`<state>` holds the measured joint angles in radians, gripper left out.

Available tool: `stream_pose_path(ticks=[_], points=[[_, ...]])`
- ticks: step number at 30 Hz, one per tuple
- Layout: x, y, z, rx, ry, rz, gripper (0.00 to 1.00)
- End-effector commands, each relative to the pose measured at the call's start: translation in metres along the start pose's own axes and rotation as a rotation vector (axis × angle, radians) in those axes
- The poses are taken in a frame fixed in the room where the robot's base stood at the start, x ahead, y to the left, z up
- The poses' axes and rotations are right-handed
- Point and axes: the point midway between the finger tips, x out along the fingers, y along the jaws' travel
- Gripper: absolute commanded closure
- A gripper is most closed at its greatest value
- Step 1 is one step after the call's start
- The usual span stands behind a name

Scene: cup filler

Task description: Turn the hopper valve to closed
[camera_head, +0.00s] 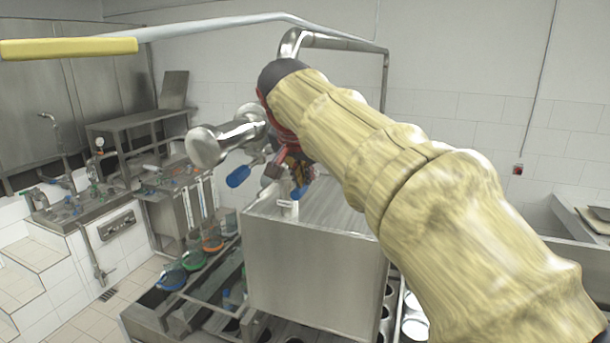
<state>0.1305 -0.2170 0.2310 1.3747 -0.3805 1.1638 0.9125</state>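My arm in its pale yellow sleeve reaches from the lower right to the middle of the view. My gripper (292,166) is small and mostly hidden at the arm's end, among red and dark parts; I cannot tell whether its fingers are open or touch anything. A blue lever handle (238,176) sticks out to the lower left, just left of the gripper, below a shiny steel pipe fitting (208,147). Another small blue piece (300,191) shows just below the gripper. I cannot tell for sure which handle belongs to the hopper valve, nor its setting.
A steel box (312,275) stands below the gripper on a frame with round holes. A long bar with a yellow grip (68,48) crosses the upper left. Coloured round parts (172,279) lie at lower left. A steel bench (135,120) and sink area stand farther left.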

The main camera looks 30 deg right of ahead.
Motion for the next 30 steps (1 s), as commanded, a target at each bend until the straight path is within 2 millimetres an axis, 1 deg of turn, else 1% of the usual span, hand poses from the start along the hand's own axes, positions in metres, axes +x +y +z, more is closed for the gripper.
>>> stream_pose_path(ticks=[2, 6, 10, 15, 18, 21, 24, 30], points=[[-0.006, 0.001, -0.006, -0.002, -0.008, 0.007, 1.0], [-0.029, 0.0, -0.031, 0.001, 0.002, -0.004, 1.0], [-0.055, 0.001, -0.023, -0.001, 0.007, -0.01, 1.0], [-0.09, 0.001, -0.02, -0.001, 0.007, -0.01, 1.0], [-0.106, 0.001, -0.019, 0.0, 0.008, -0.01, 1.0], [-0.117, 0.001, -0.018, -0.001, 0.008, -0.01, 1.0], [-0.124, 0.002, -0.018, 0.0, 0.009, -0.009, 1.0], [-0.127, 0.003, -0.018, 0.001, 0.008, -0.008, 1.0]])
